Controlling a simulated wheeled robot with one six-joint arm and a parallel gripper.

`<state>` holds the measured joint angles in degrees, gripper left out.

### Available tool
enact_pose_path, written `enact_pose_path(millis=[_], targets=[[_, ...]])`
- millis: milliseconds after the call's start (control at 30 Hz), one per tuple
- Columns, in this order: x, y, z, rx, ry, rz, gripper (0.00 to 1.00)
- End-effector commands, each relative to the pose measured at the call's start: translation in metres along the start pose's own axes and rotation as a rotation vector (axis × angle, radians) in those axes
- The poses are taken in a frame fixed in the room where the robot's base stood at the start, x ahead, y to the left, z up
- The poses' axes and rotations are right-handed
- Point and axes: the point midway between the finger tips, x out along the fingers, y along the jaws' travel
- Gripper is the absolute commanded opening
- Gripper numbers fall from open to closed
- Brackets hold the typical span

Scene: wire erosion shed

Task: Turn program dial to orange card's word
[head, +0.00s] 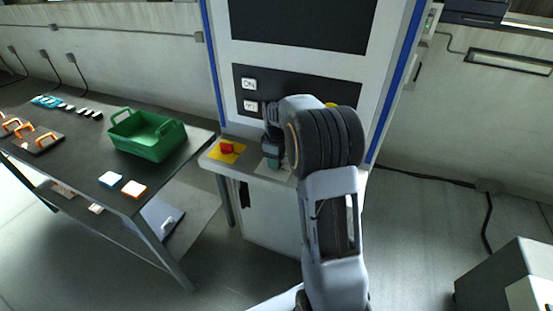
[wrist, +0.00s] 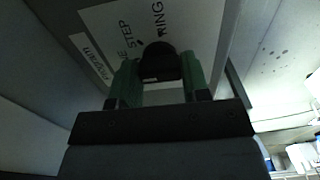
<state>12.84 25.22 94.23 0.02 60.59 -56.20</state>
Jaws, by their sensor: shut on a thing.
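In the wrist view the black program dial (wrist: 159,60) stands between the two green fingers of my gripper (wrist: 158,72), which is shut on it. The dial's white plate (wrist: 122,22) carries a "program" label, the word "STEP" and a word ending in "RING"; other lettering is cut off or hidden. Which word the dial points to cannot be told. In the head view my gripper (head: 272,158) is over the plate (head: 264,171) on the machine's ledge, and my arm hides the dial. The orange card (head: 134,189) lies on the dark table at left; its word is too small to read.
A blue card (head: 110,179) lies beside the orange one. A green crate (head: 147,135) and orange-handled items (head: 38,138) are on the table (head: 75,165). A red knob on a yellow plate (head: 240,152) sits left of my gripper. A grey cabinet (head: 510,275) stands at lower right.

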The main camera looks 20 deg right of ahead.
Motion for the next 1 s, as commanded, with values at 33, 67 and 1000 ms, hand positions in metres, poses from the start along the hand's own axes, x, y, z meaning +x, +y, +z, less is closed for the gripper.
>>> enact_pose_path(millis=[33, 67, 1000], targets=[[-0.001, 0.001, -0.001, -0.004, 0.003, 0.004, 0.19], [-0.001, 0.001, -0.001, -0.004, 0.003, 0.004, 0.19], [-0.018, 0.001, -0.001, -0.001, 0.003, 0.005, 0.68]])
